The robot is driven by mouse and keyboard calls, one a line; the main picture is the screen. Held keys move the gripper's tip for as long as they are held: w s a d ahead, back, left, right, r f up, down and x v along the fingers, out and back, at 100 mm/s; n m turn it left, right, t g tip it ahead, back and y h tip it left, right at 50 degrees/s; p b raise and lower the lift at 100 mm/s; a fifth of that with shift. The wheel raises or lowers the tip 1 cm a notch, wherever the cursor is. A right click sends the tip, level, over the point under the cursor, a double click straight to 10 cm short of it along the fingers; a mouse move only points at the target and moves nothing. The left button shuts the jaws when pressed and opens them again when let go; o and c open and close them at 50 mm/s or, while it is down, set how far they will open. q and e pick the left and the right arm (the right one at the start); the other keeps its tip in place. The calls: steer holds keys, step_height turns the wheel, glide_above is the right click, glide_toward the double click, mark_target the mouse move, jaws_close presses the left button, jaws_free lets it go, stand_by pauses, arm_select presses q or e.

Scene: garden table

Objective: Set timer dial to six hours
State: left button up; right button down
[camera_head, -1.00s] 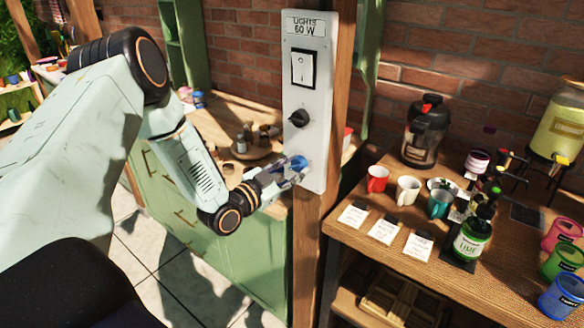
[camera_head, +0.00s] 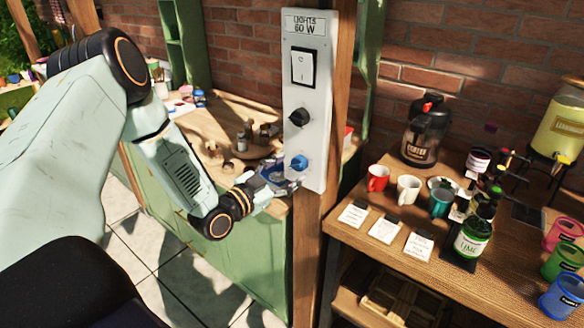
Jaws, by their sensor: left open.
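A white control panel (camera_head: 305,140) labelled "LIGHTS 60 W" is fixed to a wooden post. It carries a white rocker switch (camera_head: 303,68) at the top, a black dial (camera_head: 298,117) in the middle and a blue dial (camera_head: 299,162) at the bottom. Any markings around the dials are too small to read, and I cannot tell which one is the timer dial. My left gripper (camera_head: 283,180) is open and empty, just left of and below the blue dial. My right gripper is not in view.
A green cabinet (camera_head: 245,250) stands behind my left arm. The post (camera_head: 306,255) continues below the panel.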

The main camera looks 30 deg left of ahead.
arm_select(q)
steer(key=shift+s+a, duration=0.2)
steer(key=shift+s, duration=1.1)
steer(key=shift+s+a, duration=0.2)
steer(key=shift+s, duration=1.1)
steer(key=shift+s, duration=0.1)
steer(key=s+d+f+n+g+y+b, duration=0.1)
steer(key=s+d+f+n+g+b, duration=0.35)
steer(key=f, duration=0.65)
steer(key=s+d+f+n+g+b, duration=0.2)
steer(key=s+d+f+n+g, duration=0.35)
steer(key=f, duration=0.55)
steer(key=s+d+f+m+g+b, duration=0.1)
steer(key=s+f+g+b, duration=0.1)
steer(key=s+f, duration=0.3)
steer(key=s+d+f+m+g+y+b, duration=0.1)
steer(key=s+f+b, duration=0.4)
steer(key=s, duration=0.5)
steer(key=s+d+f+m+g+b, duration=0.1)
steer(key=s+d+f+g+b, duration=0.1)
steer(key=s+f, duration=0.5)
steer(key=s+g+b, duration=0.1)
steer(key=g, duration=0.1)
steer(key=shift+d+g+y, duration=0.3)
steer(key=shift+g+y, duration=0.1)
